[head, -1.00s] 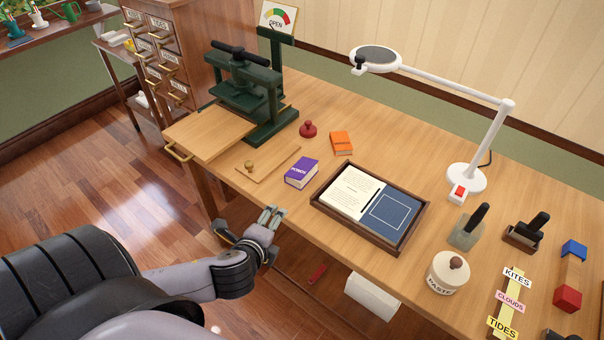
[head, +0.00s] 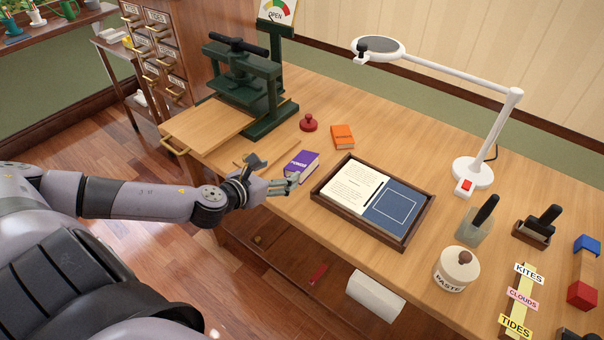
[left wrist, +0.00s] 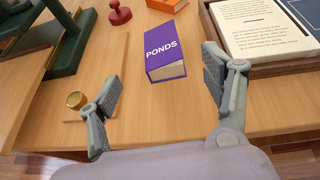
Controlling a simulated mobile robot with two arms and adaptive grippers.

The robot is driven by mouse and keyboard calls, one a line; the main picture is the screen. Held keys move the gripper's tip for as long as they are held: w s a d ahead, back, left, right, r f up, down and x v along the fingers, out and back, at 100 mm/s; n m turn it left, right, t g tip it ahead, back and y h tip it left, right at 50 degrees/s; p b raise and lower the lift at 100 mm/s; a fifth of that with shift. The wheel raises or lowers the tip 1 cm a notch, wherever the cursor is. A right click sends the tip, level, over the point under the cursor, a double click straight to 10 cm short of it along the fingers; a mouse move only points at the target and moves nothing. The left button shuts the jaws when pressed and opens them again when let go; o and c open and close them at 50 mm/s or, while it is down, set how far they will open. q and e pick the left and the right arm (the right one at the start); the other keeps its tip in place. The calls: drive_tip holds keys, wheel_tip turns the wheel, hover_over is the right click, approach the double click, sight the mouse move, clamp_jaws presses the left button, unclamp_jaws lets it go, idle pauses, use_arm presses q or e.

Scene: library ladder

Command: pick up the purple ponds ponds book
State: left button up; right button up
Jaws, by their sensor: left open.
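The purple book (head: 302,166) with PONDS on its cover lies flat on the wooden desk, left of the framed tray. In the left wrist view the same purple book (left wrist: 165,52) sits ahead of my fingers, between their lines and apart from them. My left gripper (head: 275,175) is at the desk's front edge, just short of the book, and it hides a little of the desk there. In the left wrist view my left gripper (left wrist: 163,95) is open, with nothing between its fingers. My right gripper is not in view.
A dark wooden tray (head: 403,237) with an open page and blue board stands right of the book. An orange book (head: 343,137) and red stamp (head: 308,123) lie behind. A green press (head: 243,85) stands at back left. A brass knob (left wrist: 76,100) is beside my left finger.

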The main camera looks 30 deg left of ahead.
sight(301, 164)
use_arm(q)
drive_tip(key=b+x, duration=0.1)
drive_tip(key=x, duration=0.4)
drive_tip(key=shift+w+f, duration=0.1)
drive_tip(key=shift+w, duration=0.25)
drive_tip(key=w+f+b, duration=0.1)
drive_tip(key=w, duration=0.1)
drive_tip(key=w+f+b, duration=0.2)
drive_tip(key=shift+d, duration=0.1)
drive_tip(key=shift+w, duration=0.25)
drive_tip(key=c, duration=1.2)
drive_tip(key=shift+c, duration=0.5)
drive_tip(key=shift+r, duration=0.1)
